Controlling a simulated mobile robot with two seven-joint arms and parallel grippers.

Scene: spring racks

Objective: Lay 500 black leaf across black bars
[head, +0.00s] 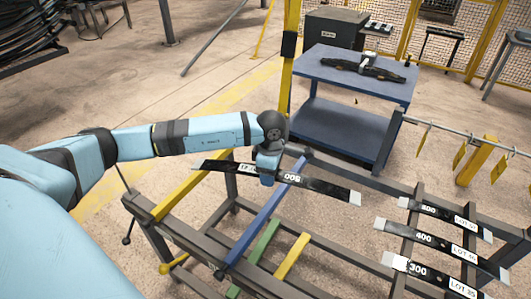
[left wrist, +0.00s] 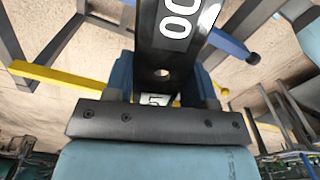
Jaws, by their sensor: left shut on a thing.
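My left gripper (head: 268,174) is shut on a long black leaf marked 500 (head: 325,189), near its middle. The leaf has pale ends and is held above the rack, over the blue bar. In the left wrist view the leaf (left wrist: 172,40) lies between the jaws (left wrist: 165,85), with part of its white number and a hole showing. On the right, dark bars (head: 408,246) carry several black leaves, among them one marked 400 (head: 448,244) and one marked 300 (head: 440,276). The farthest leaf's number (head: 445,216) is hard to read. My right gripper is not seen.
The dark rack frame (head: 185,240) also bears a blue bar (head: 250,232), a green bar (head: 262,243) and yellow bars (head: 292,256). Behind stands a blue table (head: 340,80) with a dark part on it. A yellow post (head: 290,60) rises beyond my gripper. Yellow tags (head: 459,155) hang from a rail at right.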

